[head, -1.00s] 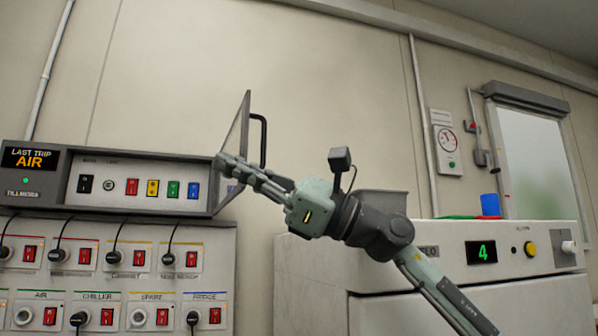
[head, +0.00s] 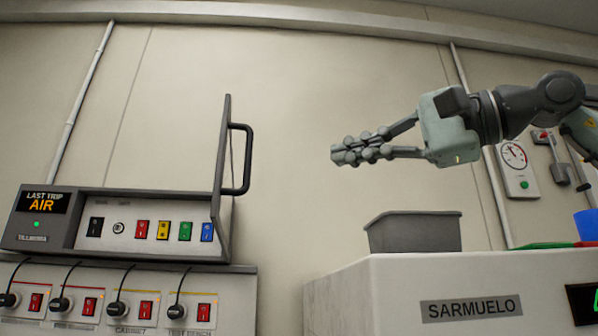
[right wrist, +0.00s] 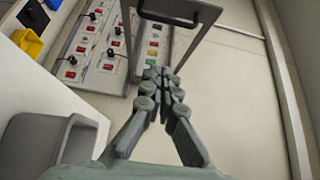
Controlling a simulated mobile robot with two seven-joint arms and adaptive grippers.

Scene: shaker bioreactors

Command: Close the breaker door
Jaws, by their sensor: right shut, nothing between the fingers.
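The breaker door (head: 223,165) is a thin dark-framed panel at the right end of the breaker box (head: 75,222). It stands open, seen nearly edge-on, with a black bar handle (head: 246,160) on its right side. The row of coloured switches (head: 163,230) in the box is uncovered. My right gripper (head: 337,155) is shut and empty, to the right of the handle and apart from it in the head view. In the right wrist view, the shut fingertips (right wrist: 160,75) show below the handle (right wrist: 180,20). My left gripper is not in view.
A grey bin (head: 413,233) stands on the white machine (head: 370,290) labelled SARMUELO, below my right gripper. Plugged sockets with red switches (head: 90,305) line the panel under the breaker box. A gauge (head: 514,155) hangs on the wall. Bare wall lies between door and gripper.

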